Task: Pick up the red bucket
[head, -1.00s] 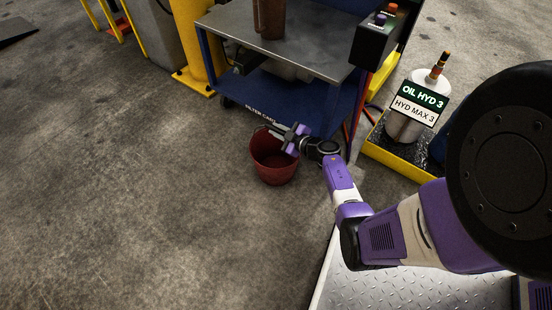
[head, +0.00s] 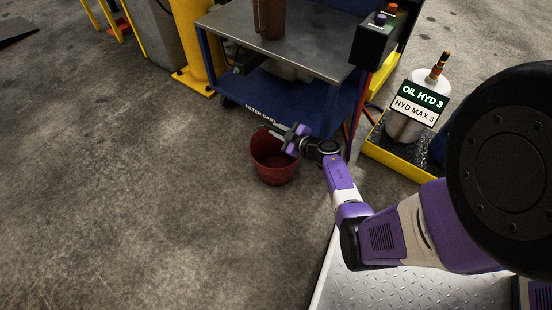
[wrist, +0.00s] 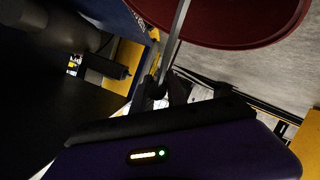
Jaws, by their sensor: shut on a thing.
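The red bucket (head: 273,168) stands by the front of the blue filter cart, in the middle of the head view. I cannot tell whether its base touches the floor. My gripper (head: 284,133) is at the bucket's upper right rim, shut on its thin metal handle. In the wrist view the bucket's dark red rim (wrist: 235,42) shows at the top, and the grey handle (wrist: 178,35) runs down to my gripper (wrist: 160,90). The fingertips are dark and partly hidden there.
The blue filter cart (head: 308,107) with a steel top stands just behind the bucket. A yellow-edged tray (head: 398,161) with an oil container (head: 409,122) is to the right. A yellow post (head: 193,45) stands at the back left. The concrete floor on the left is clear.

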